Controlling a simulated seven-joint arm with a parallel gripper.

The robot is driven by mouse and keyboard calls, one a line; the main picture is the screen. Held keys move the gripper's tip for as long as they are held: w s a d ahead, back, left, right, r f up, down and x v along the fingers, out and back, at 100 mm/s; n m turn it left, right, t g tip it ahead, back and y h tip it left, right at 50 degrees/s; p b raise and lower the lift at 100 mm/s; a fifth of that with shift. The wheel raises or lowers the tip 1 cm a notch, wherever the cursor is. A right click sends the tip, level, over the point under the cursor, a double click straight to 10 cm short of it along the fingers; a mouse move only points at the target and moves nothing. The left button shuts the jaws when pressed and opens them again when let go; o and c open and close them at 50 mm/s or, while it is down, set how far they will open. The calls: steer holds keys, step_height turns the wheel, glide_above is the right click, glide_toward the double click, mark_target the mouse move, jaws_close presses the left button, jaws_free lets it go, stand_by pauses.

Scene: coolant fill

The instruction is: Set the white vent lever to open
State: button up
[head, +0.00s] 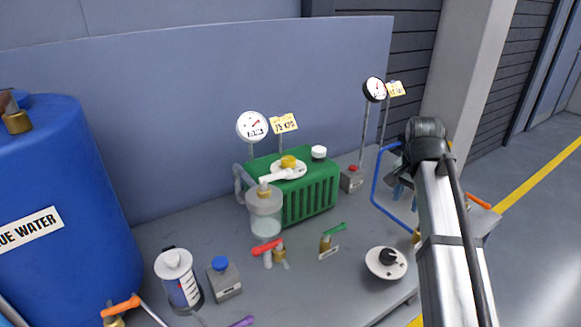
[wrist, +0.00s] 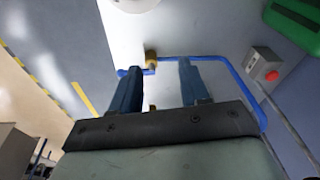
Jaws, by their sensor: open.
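My gripper (head: 402,182) is open and empty at the right of the bench, by the blue pipe frame, partly behind my arm in the head view. Its two blue-grey fingers also show in the wrist view (wrist: 157,85), spread apart with a brass fitting (wrist: 151,58) beyond them. I cannot tell for certain which part is the white vent lever. A white bar (head: 278,176) lies over the brass fitting of the clear jar (head: 265,215), beside the green ribbed unit (head: 312,200). My gripper is well to the right of that bar. My arm hides part of the bench's right end.
The blue pipe (head: 376,190) stands close to my gripper. A grey box with a red button (head: 352,178), gauges on posts and a round white base with a black knob (head: 386,262) are nearby. Red (head: 265,246) and green (head: 335,228) levers stand in front of the green unit.

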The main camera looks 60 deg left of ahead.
steer(key=s+a+r+m+y, duration=0.1)
steer(key=s+a+r, duration=0.9)
steer(key=s+r, duration=0.4)
steer(key=m+g, duration=0.2)
glide_toward(280, 172)
steer(key=f, duration=0.2)
steer(key=a+f, duration=0.1)
steer(key=f, duration=0.5)
steer(key=shift+s+a+f, duration=0.1)
steer(key=shift+a+f, duration=0.05)
steer(key=shift+a, duration=0.05)
jaws_close()
